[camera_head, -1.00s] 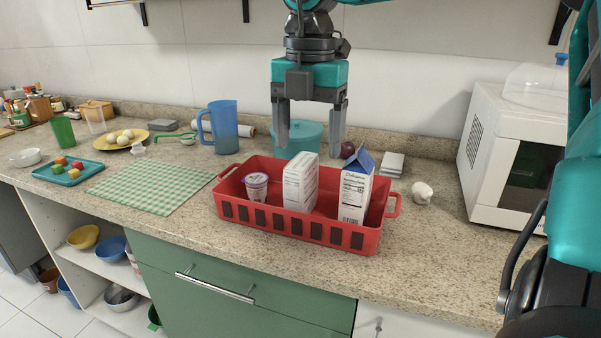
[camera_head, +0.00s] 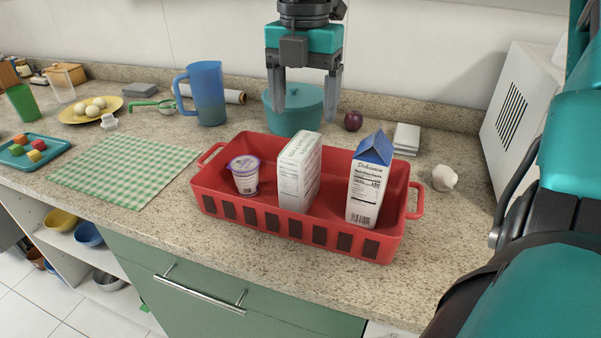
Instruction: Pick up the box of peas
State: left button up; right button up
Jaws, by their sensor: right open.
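A white printed box (camera_head: 299,172) stands upright in the middle of the red basket (camera_head: 262,220); it appears to be the box of peas, but its print is too small to read. A yogurt cup (camera_head: 244,175) stands to its left and a blue-topped milk carton (camera_head: 367,185) to its right, both in the basket. My right gripper (camera_head: 306,122) is open and empty, pointing down. It appears above and behind the box, with its fingers in front of the teal pot in the picture. My left gripper is not in view.
Behind the basket are a teal pot (camera_head: 292,110), a blue pitcher (camera_head: 207,93) and a plum (camera_head: 353,121). A garlic bulb (camera_head: 444,178) and a white microwave (camera_head: 519,112) are to the right. A green checkered cloth (camera_head: 125,171) lies left of the basket.

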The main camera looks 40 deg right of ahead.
aim_at(301, 144)
jog(key=f, duration=0.9)
jog(key=shift+w, duration=0.25)
jog(key=shift+c, duration=0.2)
grip_shut()
